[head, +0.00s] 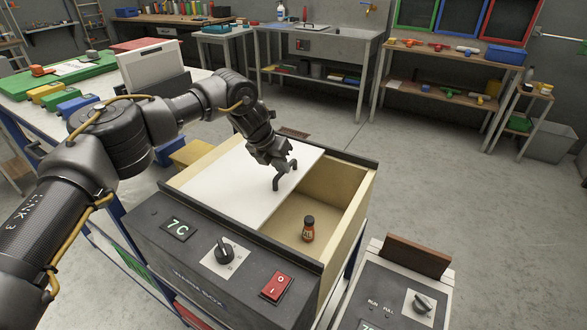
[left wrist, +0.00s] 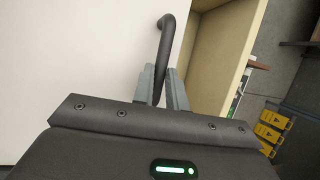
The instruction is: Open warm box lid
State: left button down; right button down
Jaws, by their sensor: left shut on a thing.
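The warm box (head: 205,259) has a dark front with a 7C display, a knob and a red switch. Its white lid (head: 222,181) covers the left part of the top, and the right part is open. A small brown bottle with a dark cap (head: 308,229) stands inside the open part. My left gripper (head: 279,172) is shut on the dark lid handle (head: 284,177) near the lid's right edge. The left wrist view shows the handle (left wrist: 166,45) between the two fingers (left wrist: 162,88). My right gripper is not in view.
A second dark unit (head: 390,298) with a knob and a brown upright panel stands at the lower right. A bench with a green board (head: 60,77) and coloured blocks is at the left. The floor (head: 440,165) to the right is clear.

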pick_arm(q)
jog(key=shift+w+a, duration=0.4)
jog(key=shift+a, duration=0.3)
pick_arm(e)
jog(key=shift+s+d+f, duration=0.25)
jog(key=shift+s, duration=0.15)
pick_arm(q)
jog(key=c, duration=1.4)
grip_release()
